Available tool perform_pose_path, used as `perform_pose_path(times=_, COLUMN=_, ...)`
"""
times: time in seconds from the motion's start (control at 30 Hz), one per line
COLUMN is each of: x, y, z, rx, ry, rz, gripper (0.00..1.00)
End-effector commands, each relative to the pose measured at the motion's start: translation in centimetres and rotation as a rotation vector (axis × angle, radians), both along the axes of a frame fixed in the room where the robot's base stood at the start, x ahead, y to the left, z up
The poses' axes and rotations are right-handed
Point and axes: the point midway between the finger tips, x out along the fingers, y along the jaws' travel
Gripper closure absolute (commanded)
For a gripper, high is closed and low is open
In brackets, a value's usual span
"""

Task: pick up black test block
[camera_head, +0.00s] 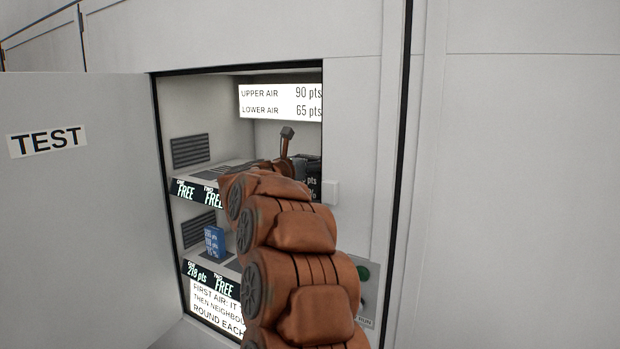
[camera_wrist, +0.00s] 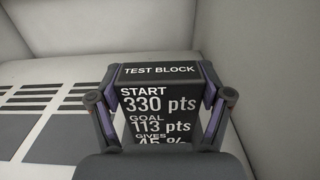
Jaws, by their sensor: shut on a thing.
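The black test block (camera_wrist: 160,72) stands between the two fingers of my gripper (camera_wrist: 161,92) in the wrist view. The finger pads press on its left and right sides. Its top reads TEST BLOCK, and its front reads START 330 pts, GOAL 113 pts and a GIVES line that is partly cut off by the gripper body. In the head view a dark part of the block (camera_head: 310,172) shows at the right of the upper shelf. My arm hides much of the gripper there. I cannot tell whether the block touches the shelf.
A blue block (camera_head: 214,241) stands on the lower shelf, above a 218 pts label. Upper-shelf labels (camera_head: 186,191) read FREE. The open TEST door (camera_head: 75,190) is at left. A frame post (camera_head: 352,130) borders the opening at right, with a green button (camera_head: 363,272) below.

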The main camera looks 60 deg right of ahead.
Motion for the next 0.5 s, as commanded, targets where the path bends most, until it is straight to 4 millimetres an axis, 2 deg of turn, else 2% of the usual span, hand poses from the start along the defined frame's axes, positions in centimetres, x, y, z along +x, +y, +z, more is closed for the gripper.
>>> perform_pose_path(times=0.3, x=0.0, y=0.0, z=0.3, rx=-0.002, ry=-0.001, rz=0.000, gripper=0.80)
perform_pose_path(times=0.5, x=0.1, y=0.1, z=2.1, rx=-0.002, ry=-0.003, rz=0.002, gripper=0.80)
